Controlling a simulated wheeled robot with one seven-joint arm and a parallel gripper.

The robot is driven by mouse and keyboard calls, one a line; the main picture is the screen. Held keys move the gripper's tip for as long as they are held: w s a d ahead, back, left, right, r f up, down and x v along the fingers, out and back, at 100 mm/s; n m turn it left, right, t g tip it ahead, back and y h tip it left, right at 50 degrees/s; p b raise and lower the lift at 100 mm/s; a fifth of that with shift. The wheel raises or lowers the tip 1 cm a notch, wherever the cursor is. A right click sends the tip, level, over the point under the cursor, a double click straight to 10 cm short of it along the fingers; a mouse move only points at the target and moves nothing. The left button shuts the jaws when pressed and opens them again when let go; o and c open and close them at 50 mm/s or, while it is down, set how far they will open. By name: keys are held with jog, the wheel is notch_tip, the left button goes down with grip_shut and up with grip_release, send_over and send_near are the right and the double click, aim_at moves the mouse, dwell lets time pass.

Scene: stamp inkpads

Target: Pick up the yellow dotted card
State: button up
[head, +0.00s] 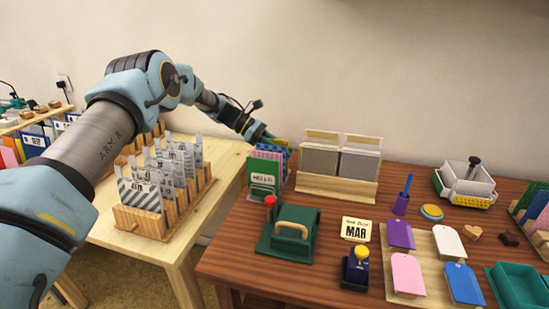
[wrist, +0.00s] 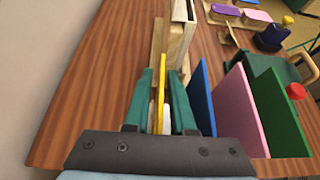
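The yellow card (wrist: 158,92) shows edge-on in the wrist view as a thin upright strip. Its face and any dots are hidden. My gripper (wrist: 161,76) has one green finger on each side of this card, with pale patches close against it lower down. The frames do not show clearly whether both fingers press on it. In the head view my gripper (head: 266,138) is at the back of the card rack, reaching down behind the green front card (head: 264,178). The yellow card is mostly hidden there.
Close to the right in the wrist view stand a blue card (wrist: 202,95), a pink card (wrist: 240,108) and a green panel (wrist: 279,110). A wooden holder with grey blocks (head: 320,160) stands beside the rack. A green press (head: 289,238) sits in front.

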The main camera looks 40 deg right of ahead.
grip_shut()
dwell(0.4)
